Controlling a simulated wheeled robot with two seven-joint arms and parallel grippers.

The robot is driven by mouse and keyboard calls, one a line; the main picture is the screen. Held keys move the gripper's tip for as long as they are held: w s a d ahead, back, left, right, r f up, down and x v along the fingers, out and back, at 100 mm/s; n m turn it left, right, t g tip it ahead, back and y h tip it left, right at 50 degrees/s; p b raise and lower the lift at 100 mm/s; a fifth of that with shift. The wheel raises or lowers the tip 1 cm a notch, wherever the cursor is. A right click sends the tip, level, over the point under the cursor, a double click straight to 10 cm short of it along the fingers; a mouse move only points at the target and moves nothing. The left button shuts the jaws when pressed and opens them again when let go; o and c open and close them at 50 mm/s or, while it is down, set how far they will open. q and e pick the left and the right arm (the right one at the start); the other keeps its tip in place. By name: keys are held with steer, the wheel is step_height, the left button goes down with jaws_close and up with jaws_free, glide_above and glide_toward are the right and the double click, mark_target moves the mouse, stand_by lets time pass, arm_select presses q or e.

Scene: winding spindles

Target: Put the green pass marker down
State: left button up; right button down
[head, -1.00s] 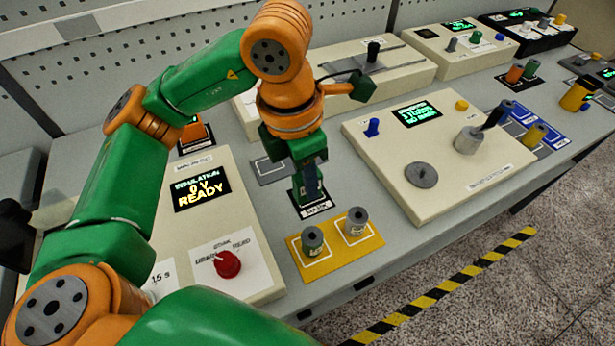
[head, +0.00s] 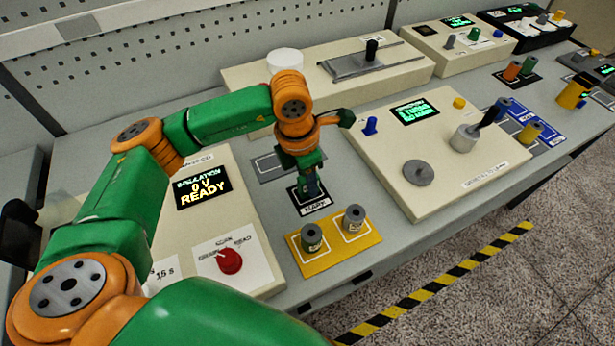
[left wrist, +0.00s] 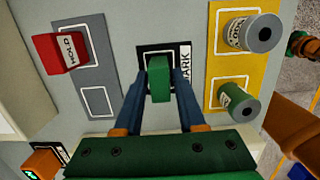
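The green pass marker (left wrist: 160,80) shows in the left wrist view as a small green block over the black MARK pad (left wrist: 182,52). My left gripper (left wrist: 160,82) points down at the pad, with one blue finger on each side of the marker; the fingertips appear to be against its sides. In the head view my left gripper (head: 312,188) is low over the MARK pad (head: 316,207), and the marker is mostly hidden there. Whether its underside touches the pad cannot be told. My right gripper is not in view.
A yellow pad (head: 330,258) with two labelled cylinders (head: 312,238) (head: 353,219) lies just in front. The insulation tester (head: 240,215) is to the left, a cream panel (head: 445,185) to the right.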

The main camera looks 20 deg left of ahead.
mark_target(301, 180)
arm_select(q)
steer(key=shift+o, duration=0.7)
steer(key=shift+r, duration=0.1)
steer(key=shift+r, duration=0.3)
step_height(301, 180, up, 12)
steer(key=s, duration=0.1)
steer(key=shift+a+f, duration=0.2)
steer(key=shift+a, duration=0.25)
steer(key=shift+s+f, duration=0.1)
